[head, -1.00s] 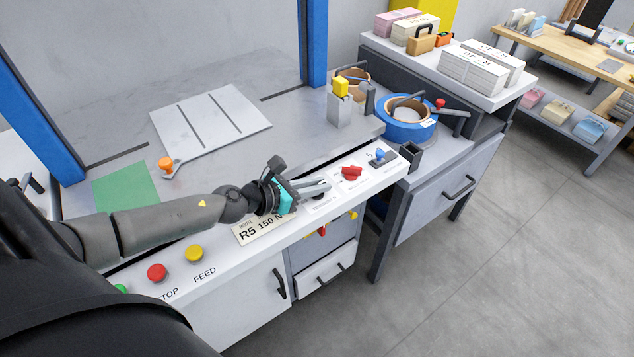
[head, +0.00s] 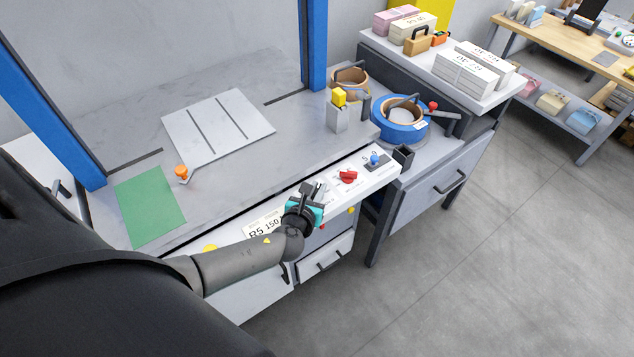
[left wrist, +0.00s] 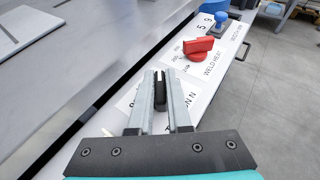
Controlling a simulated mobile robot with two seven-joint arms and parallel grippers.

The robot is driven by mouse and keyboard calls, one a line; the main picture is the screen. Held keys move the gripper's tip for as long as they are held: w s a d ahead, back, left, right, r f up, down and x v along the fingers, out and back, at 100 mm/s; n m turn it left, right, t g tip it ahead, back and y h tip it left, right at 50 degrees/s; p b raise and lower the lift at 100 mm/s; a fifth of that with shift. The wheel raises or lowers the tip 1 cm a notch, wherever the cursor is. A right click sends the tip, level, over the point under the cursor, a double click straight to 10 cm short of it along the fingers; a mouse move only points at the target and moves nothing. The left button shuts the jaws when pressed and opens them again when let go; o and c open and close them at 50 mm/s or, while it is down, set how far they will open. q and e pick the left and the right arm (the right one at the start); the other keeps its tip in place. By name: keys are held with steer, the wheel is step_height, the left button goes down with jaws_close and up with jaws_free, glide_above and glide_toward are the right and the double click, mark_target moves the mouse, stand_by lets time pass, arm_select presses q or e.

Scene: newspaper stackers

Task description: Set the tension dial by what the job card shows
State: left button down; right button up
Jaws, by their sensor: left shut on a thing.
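My left gripper (head: 320,190) is over the control strip at the front of the machine. In the left wrist view its two grey fingers are shut on a black dial knob (left wrist: 160,93), one finger on each side. The knob sits on a white label plate, with its letters and scale partly hidden by the fingers. The job card (head: 262,228) lies on the strip just left of the gripper. It reads R5 and 150, and its right end is covered by the gripper. My right gripper is out of view.
A red knob labelled weld heat (left wrist: 200,47) is just beyond the held knob, then a blue-topped lever (head: 375,161). A yellow button (head: 210,248) shows partly behind my arm. A blue strap roll (head: 400,125) stands at the back right. The floor at right is clear.

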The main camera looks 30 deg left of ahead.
arm_select(q)
steer(key=shift+n+y, duration=0.6)
steer(key=shift+y, duration=0.4)
steer(key=c, duration=0.9)
jaws_free()
steer(key=shift+o, duration=0.2)
steer(key=shift+s+r+g+p, duration=0.1)
steer(key=shift+g+p, duration=0.2)
steer(key=shift+s+d+r, duration=0.1)
steer(key=shift+s+d, duration=0.1)
steer(key=shift+s, duration=0.15)
steer(key=p+v, duration=0.3)
steer(key=v, duration=1.1)
steer(key=shift+s, duration=0.15)
steer(key=shift+a+r+n, duration=0.1)
steer(key=shift+n, duration=0.2)
